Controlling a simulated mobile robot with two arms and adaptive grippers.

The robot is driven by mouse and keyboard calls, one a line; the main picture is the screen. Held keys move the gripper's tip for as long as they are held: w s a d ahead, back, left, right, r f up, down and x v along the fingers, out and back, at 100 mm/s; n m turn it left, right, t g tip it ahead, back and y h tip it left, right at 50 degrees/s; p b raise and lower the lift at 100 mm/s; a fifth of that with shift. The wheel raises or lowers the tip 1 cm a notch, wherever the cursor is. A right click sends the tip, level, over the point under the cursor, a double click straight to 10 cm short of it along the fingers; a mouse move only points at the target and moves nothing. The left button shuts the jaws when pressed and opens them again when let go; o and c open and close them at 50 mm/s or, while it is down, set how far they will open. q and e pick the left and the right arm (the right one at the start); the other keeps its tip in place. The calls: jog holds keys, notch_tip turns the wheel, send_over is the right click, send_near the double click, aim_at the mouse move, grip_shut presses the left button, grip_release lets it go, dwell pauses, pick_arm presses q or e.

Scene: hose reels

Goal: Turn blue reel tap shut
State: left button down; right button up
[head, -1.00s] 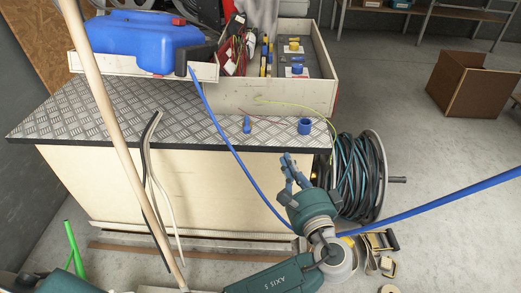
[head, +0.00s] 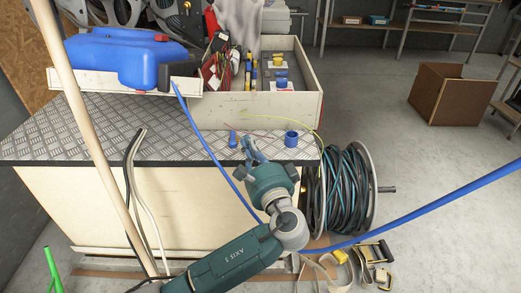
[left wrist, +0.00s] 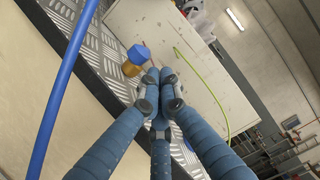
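The blue reel housing (head: 125,58), with a red cap, sits in a pale tray at the back left of the bench. A blue hose (head: 212,145) runs down from it past the bench edge. I cannot make out a tap handle on it. A small blue fitting (head: 232,139) and a blue cylinder (head: 291,139) stand on the bench top. In the left wrist view a blue cap on a brass-coloured body (left wrist: 131,68) is just beyond the fingertips. My left gripper (head: 253,152) is above the bench's front edge, its fingertips (left wrist: 157,88) drawn together with nothing visible between them. My right gripper is out of view.
A wooden box (head: 250,108) of cables and parts stands on the bench (head: 90,130). A reel of dark hose (head: 345,190) is right of the bench. A wooden pole (head: 85,120) crosses the left side. Straps lie on the floor. A brown box (head: 450,94) is far right.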

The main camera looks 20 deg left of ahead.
pick_arm(q)
jog(key=shift+s+a, duration=0.1)
jog(key=shift+a, duration=0.15)
jog(key=shift+s+a+r+p, duration=0.1)
jog(key=shift+s+a+p, duration=0.3)
jog(key=shift+a+p, duration=0.35)
